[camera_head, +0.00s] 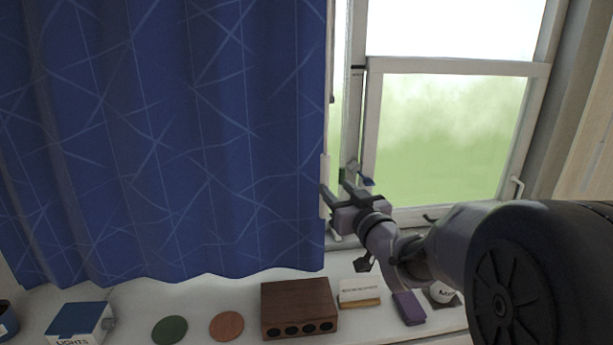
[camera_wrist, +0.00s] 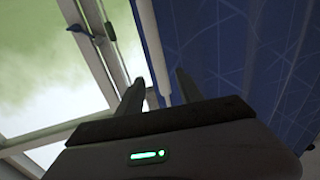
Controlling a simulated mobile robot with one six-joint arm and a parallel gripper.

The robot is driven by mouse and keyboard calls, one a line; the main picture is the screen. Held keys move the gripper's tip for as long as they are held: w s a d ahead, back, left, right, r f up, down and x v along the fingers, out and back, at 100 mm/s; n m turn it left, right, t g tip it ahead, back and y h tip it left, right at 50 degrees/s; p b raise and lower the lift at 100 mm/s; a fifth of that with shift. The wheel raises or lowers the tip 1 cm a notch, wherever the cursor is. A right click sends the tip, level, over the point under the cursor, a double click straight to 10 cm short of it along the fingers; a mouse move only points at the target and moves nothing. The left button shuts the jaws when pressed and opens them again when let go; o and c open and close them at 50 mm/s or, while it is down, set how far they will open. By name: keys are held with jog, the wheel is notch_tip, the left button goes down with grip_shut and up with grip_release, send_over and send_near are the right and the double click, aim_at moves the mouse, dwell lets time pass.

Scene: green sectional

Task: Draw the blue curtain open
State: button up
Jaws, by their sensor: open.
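The blue curtain (camera_head: 165,130) with pale crossing lines covers the left part of the window in the head view. A pale vertical handle strip (camera_head: 325,188) runs at its right edge. My gripper (camera_head: 334,189) is open beside this edge, at the strip's lower part. In the wrist view, the blue curtain (camera_wrist: 225,60) fills the right side. The two fingers of my gripper (camera_wrist: 158,92) stand apart there, with the thin pale strip (camera_wrist: 161,85) showing between them. I cannot tell whether either finger touches it.
The window (camera_head: 450,130) is bare to the right of the curtain. On the sill below are a blue-topped box (camera_head: 80,322), a green coaster (camera_head: 170,330), an orange coaster (camera_head: 226,326), a brown wooden box (camera_head: 298,308), a small cream box (camera_head: 359,292) and a purple item (camera_head: 409,308).

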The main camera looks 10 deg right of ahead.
aim_at(327, 178)
jog(key=w, duration=0.2)
jog(key=w+a, duration=0.1)
jog(key=w, duration=0.4)
jog(key=shift+w+a, duration=0.25)
jog(key=shift+w, duration=0.05)
grip_shut()
dwell(0.9)
